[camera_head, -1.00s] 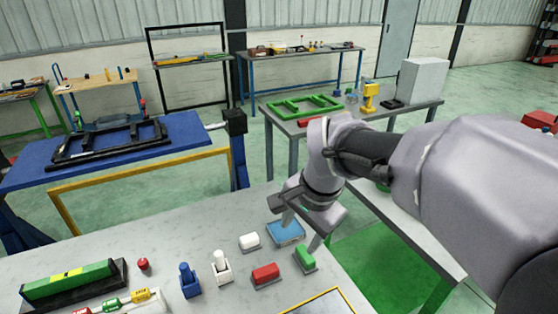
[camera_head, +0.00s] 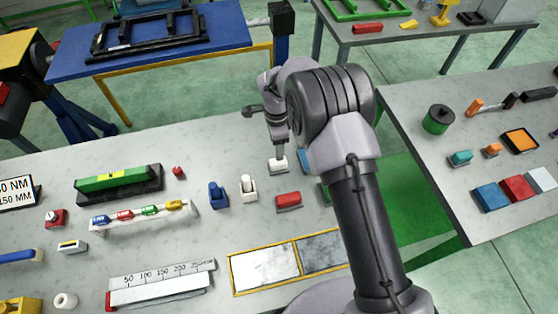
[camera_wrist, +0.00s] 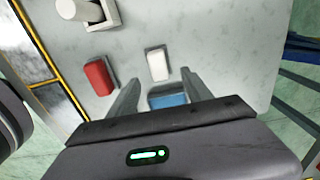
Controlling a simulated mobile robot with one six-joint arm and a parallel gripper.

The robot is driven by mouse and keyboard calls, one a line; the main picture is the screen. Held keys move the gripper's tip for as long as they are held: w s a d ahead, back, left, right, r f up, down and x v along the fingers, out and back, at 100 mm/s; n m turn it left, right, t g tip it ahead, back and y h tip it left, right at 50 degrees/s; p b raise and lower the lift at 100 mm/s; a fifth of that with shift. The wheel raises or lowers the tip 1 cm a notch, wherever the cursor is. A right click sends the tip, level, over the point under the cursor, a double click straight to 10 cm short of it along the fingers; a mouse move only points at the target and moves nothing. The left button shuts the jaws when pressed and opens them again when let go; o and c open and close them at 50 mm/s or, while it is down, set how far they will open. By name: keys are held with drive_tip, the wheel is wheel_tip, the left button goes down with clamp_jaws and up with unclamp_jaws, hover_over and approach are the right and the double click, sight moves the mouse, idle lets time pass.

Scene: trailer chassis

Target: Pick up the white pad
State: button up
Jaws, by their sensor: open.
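The white pad (camera_head: 278,166) is a small white block on a dark base, lying on the grey tabletop. In the wrist view the white pad (camera_wrist: 157,64) lies just beyond my fingertips, roughly centred between them. My gripper (camera_wrist: 162,77) is open and empty, pointing down. In the head view my gripper (camera_head: 279,155) appears right over the white pad; the exact height gap cannot be told. A blue pad (camera_wrist: 168,100) shows between the fingers, nearer the palm, and lies on the table.
A red block (camera_head: 288,200) lies close to the white pad. A white clamp-like piece (camera_head: 247,188) and a blue one (camera_head: 218,194) stand to its left. A yellow-framed tray (camera_head: 264,288) lies at the front. Bare table lies behind the white pad.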

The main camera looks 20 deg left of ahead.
sight(278, 165)
drive_tip(key=f, duration=0.9)
drive_tip(key=shift+s+d+f, duration=0.1)
drive_tip(key=shift+d+f, duration=0.15)
clamp_jaws()
